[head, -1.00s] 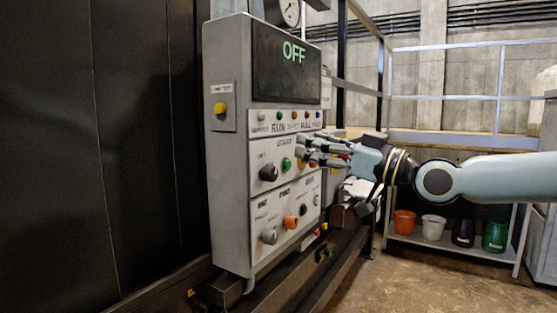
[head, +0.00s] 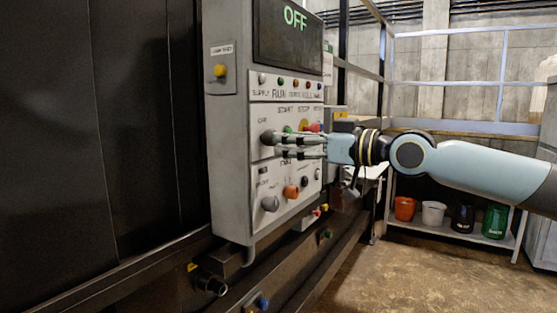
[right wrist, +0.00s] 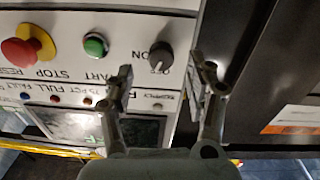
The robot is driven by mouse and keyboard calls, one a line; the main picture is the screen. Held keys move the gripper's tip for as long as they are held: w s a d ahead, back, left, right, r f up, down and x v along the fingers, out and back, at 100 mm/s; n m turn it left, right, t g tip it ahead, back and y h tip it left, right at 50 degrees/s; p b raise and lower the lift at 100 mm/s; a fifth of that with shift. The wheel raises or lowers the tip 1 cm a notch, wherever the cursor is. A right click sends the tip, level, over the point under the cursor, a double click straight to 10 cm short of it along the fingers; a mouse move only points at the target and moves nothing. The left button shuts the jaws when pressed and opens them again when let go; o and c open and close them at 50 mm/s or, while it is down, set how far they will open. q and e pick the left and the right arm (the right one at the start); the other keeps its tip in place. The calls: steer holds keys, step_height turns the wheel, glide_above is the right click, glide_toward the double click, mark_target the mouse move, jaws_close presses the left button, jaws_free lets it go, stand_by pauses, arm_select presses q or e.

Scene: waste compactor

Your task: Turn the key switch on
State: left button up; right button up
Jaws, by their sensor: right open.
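The key switch (head: 267,138) is a dark knob at the upper left of the panel's button rows, beside an OFF label. The display (head: 287,37) reads OFF in green. My left gripper is not in view.
The green start button (right wrist: 95,45) and the red stop button (right wrist: 20,50) sit beside the key switch. Below are an orange knob (head: 291,192) and a grey knob (head: 270,204). A yellow button (head: 219,70) is on the panel's left side.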

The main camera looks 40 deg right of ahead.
mark_target(269, 138)
arm_select(q)
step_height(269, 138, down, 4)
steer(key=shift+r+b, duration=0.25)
steer(key=shift+b, duration=0.9)
arm_select(e)
steer(key=x, duration=0.4)
steer(key=shift+c, duration=0.4)
jaws_close()
